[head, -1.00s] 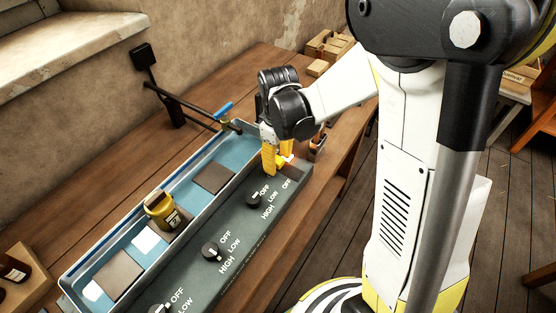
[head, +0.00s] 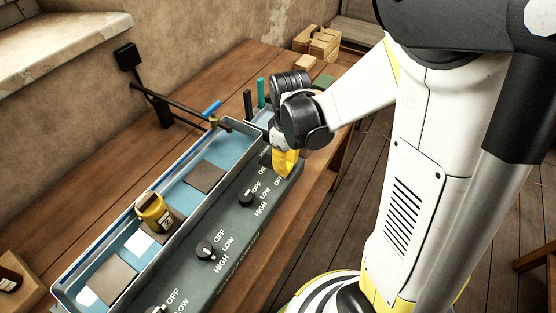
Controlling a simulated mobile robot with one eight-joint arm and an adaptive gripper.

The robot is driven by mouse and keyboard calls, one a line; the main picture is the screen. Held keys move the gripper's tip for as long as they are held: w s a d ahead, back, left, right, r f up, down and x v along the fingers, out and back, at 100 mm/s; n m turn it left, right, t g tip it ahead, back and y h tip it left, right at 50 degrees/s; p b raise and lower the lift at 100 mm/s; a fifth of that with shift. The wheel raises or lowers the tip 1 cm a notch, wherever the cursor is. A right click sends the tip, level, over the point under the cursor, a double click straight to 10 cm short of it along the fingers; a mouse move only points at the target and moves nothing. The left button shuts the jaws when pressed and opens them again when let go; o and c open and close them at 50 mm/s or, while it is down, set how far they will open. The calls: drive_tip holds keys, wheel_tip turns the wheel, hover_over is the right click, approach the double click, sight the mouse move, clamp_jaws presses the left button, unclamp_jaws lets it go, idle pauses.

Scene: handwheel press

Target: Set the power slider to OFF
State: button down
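A dark grey control panel (head: 226,232) runs along the front of a blue tray on the wooden bench. Its far right end carries the small labels ON and OFF (head: 278,182), beside my gripper. My gripper (head: 285,168) points down there with its yellow fingers low at the panel's end. The fingers overlap from this angle, so I cannot tell whether they are apart or touch anything. The power slider is not clearly visible; the fingers seem to hide it.
Several black knobs, such as one in the middle (head: 207,250), have OFF, LOW and HIGH labels. A wooden crate (head: 318,42) sits at the back of the bench.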

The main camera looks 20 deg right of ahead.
sight(288, 165)
drive_tip(key=c, duration=1.1)
unclamp_jaws()
drive_tip(key=shift+s+d, duration=0.1)
drive_tip(key=shift+s, duration=0.05)
drive_tip(key=shift+c, duration=0.2)
wheel_tip(288, 165, up, 12)
drive_tip(key=s+a+r+m+t, duration=0.3)
drive_tip(key=s+m+t, duration=0.4)
drive_tip(key=s, duration=0.1)
drive_tip(key=shift+a+r, duration=0.25)
drive_tip(key=shift+r, duration=0.15)
